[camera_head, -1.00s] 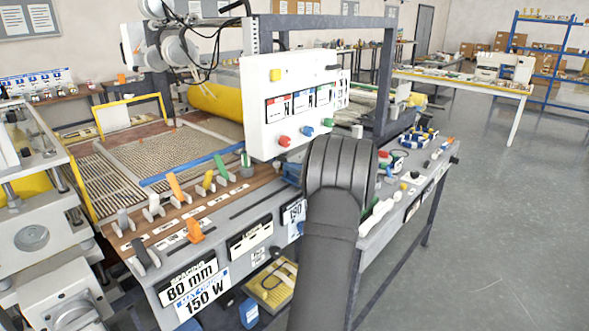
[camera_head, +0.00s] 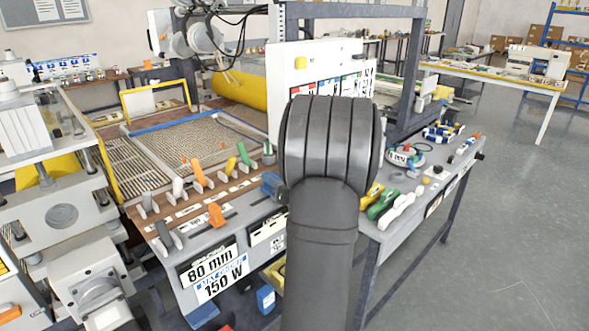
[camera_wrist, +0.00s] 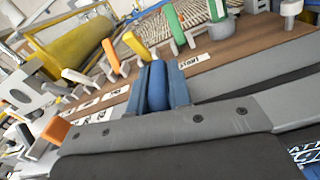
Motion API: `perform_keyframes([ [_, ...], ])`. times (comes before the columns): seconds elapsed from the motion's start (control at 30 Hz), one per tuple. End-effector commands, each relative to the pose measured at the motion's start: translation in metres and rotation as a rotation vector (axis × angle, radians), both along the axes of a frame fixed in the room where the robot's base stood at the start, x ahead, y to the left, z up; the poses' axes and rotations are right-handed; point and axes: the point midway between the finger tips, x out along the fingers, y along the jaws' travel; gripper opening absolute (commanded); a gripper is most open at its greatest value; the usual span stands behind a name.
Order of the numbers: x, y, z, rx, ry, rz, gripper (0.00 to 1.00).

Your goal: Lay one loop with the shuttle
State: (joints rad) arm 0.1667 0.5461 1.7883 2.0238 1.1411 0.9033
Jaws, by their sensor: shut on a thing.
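My gripper (camera_wrist: 157,95) is shut on a blue handle (camera_wrist: 157,80) at the brown control panel, its dark blue fingers on both sides of it. In the head view my own dark arm hides most of this; a blue part (camera_head: 271,186) shows at its left edge. I cannot tell whether the held handle drives the shuttle. The mesh bed (camera_head: 190,146) lies behind the levers, with a blue bar (camera_head: 172,122) along its far edge.
Orange (camera_head: 199,171), green (camera_head: 244,155) and white (camera_head: 179,190) levers stand left of my gripper. A lower orange lever (camera_head: 216,214) is nearer the front. A white board (camera_head: 290,75) rises behind. A green part (camera_head: 381,205) lies to the right.

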Motion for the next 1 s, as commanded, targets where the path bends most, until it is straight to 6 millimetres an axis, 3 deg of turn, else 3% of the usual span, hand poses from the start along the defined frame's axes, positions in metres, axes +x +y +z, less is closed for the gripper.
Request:
perform_keyframes([
  [0.1,-0.020,0.020,0.001,0.002,0.001,0.001,0.00],
  [0.3,-0.040,0.040,0.000,0.001,0.001,0.000,0.00],
  [0.8,-0.049,0.049,0.000,0.002,0.000,0.007,0.00],
  [0.83,-0.049,0.050,0.000,0.003,0.000,0.008,0.20],
  [0.9,-0.049,0.049,0.000,0.002,0.001,0.007,0.34],
  [1.0,-0.048,0.049,0.000,0.002,0.001,0.005,0.38],
])
